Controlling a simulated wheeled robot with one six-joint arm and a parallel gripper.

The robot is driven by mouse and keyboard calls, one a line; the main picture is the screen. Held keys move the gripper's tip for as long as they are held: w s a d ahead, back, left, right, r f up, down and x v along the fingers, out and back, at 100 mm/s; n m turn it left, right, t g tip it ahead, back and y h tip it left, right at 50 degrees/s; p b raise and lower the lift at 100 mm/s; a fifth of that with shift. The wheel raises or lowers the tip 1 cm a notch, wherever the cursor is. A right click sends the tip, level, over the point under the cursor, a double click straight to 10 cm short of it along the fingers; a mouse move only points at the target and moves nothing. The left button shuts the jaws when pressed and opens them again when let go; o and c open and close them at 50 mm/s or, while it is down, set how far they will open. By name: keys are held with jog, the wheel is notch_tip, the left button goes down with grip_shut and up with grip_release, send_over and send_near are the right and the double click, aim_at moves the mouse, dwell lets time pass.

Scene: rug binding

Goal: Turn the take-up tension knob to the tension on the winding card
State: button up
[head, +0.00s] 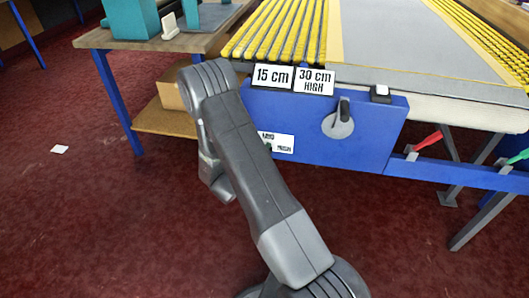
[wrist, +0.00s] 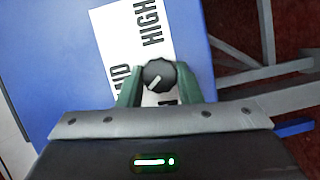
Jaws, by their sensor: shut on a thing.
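The black tension knob (wrist: 159,75) is between the two green fingertips of my gripper (wrist: 159,83) in the wrist view, and the gripper is shut on it. Its white pointer line points to the lower left, between MID and the label's covered lower end. The white label (wrist: 127,45) reads MID left of the knob and HIGH above it; its lower lettering is mostly hidden. In the head view the label (head: 284,143) is on the blue panel, with my arm hiding the knob. A white card (head: 314,82) reading "30 cm HIGH" stands above the panel.
Another card (head: 272,77) reads "15 cm". A grey disc with a dark lever (head: 338,123) is on the blue panel (head: 375,137), right of the label. A wooden table (head: 112,39) stands at the left. Red-handled (head: 428,141) and green-handled levers are at the right.

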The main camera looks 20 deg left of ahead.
jog(key=shift+w+d+r+m+g+y+b, duration=0.15)
jog(key=shift+m+g+y+b, duration=0.6)
jog(key=shift+m+y+b, duration=1.55)
jog(key=shift+s+d+f+m+g+y+b, duration=0.15)
jog(key=shift+m+g+y+b, duration=0.75)
jog(key=shift+m+b, duration=2.5)
jog(key=shift+w+d+r+m+g+y+b, duration=0.1)
jog(key=shift+d+m+g+y+b, duration=0.3)
jog(key=shift+m+y+b, duration=2.3)
jog(key=shift+a+m+h+p, duration=0.15)
jog(key=shift+m+h+p, duration=0.15)
jog(key=shift+m+h, duration=0.45)
jog(key=o, duration=1)
jog(key=shift+c, duration=0.2)
